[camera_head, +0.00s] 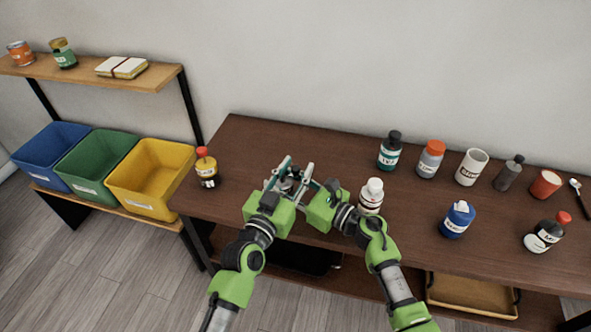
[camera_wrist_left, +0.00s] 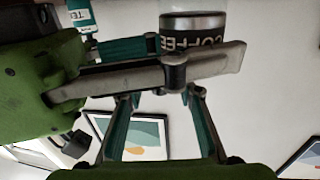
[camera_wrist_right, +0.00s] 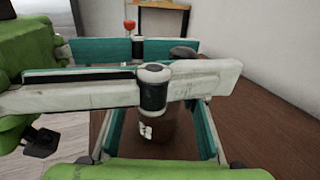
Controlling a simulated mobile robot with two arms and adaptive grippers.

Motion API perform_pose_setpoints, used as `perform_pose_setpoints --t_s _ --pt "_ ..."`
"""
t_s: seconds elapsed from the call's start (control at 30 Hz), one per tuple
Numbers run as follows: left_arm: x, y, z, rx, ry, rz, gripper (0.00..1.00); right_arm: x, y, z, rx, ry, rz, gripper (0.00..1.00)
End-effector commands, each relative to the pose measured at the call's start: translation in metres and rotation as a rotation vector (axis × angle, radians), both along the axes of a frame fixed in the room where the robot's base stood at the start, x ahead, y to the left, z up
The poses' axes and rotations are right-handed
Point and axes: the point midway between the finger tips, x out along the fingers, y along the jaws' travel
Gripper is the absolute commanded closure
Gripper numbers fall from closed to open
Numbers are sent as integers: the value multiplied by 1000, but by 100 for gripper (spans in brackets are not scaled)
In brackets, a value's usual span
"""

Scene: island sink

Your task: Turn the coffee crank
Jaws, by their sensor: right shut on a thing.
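The coffee grinder (camera_head: 290,181) stands upright near the front left of the dark table, mostly hidden by my fingers. Its COFFEE label (camera_wrist_left: 205,40) shows upside down in the left wrist view, and its brown body (camera_wrist_right: 165,135) shows behind fingers in the right wrist view. My left gripper (camera_head: 279,176) has its fingers apart on either side of the grinder; whether they press on it is hidden. My right gripper (camera_head: 308,181) comes in from the right, its fingers crossing the left ones, and is shut on the crank at the grinder's top. The crank arm itself is hidden.
A white bottle (camera_head: 371,193) stands close to the right of my right gripper. A red-capped bottle (camera_head: 207,171) stands at the table's left end. Several bottles and cups fill the right side, including a blue bottle (camera_head: 457,219). Bins, including a yellow bin (camera_head: 125,197), stand at left.

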Motion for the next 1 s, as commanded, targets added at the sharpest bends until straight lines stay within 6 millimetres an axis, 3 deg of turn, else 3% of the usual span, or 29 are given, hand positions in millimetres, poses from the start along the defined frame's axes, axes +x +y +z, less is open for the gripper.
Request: perform_pose_setpoints --t_s 0.1,0.23,0.27,0.57,1.0 --pt "0 0 0 0 0 0 67 0 0 0 0 0 0 86" --pt "0 0 0 0 0 0 98 0 0 0 0 0 0 86" --pt "0 0 0 0 0 0 100 0 0 0 0 0 0 86" --pt "0 0 2 4 -8 -26 100 0 0 0 1 1 0 86" --pt "-6 -2 6 5 -18 -204 100 -1 1 -1 0 3 2 86"
